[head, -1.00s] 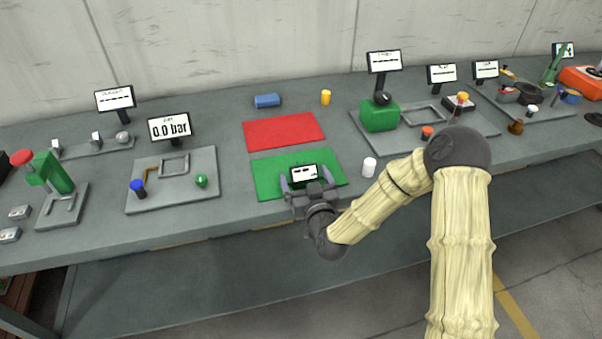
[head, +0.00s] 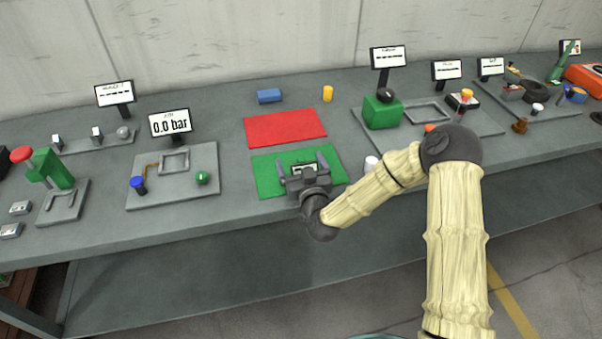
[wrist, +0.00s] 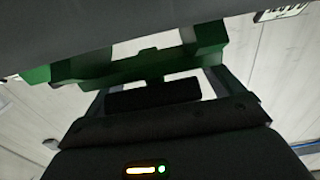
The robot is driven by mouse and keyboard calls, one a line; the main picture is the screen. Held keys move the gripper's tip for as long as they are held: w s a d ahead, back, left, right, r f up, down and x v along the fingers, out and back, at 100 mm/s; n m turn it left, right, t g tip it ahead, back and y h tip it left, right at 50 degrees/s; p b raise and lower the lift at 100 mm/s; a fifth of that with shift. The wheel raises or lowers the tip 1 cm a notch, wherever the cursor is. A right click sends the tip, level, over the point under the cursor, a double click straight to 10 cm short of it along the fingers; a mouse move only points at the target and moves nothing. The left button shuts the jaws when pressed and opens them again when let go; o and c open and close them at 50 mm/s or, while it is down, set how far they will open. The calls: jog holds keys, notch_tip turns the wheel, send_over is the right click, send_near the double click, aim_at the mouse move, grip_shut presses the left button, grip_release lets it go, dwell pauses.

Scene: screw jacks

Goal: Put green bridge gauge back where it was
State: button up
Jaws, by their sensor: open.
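My gripper (head: 303,164) is open over the green mat (head: 268,176) at the front middle of the bench, its two fingers spread and pointing toward the back. A small dark-framed piece with a pale face shows between the fingers; I cannot tell whether it stands on the mat. In the wrist view a green notched, bridge-like piece (wrist: 140,67) spans the area in front of my gripper (wrist: 152,92). It looks like the green bridge gauge, but its outline is partly cut off. In the head view I cannot make the gauge out clearly; my gripper covers that spot.
A red mat (head: 285,129) lies behind the green one. A blue block (head: 269,96) and a yellow cylinder (head: 327,93) stand farther back. A white cylinder (head: 371,163) is close right of my gripper. Grey fixture plates stand left (head: 150,195) and right.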

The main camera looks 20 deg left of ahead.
aim_at(303, 161)
jog(key=shift+w+d, duration=0.15)
jog(key=shift+d, duration=0.15)
jog(key=shift+c, duration=0.8)
jog(key=shift+d, duration=0.1)
jog(key=c, duration=1.2)
jog(key=shift+a, duration=0.25)
jog(key=shift+c, duration=0.2)
jog(key=shift+r, duration=0.15)
jog(key=shift+r, duration=0.35)
notch_tip(303, 161, up, 9)
jog(key=shift+r, duration=0.1)
jog(key=shift+d, duration=0.1)
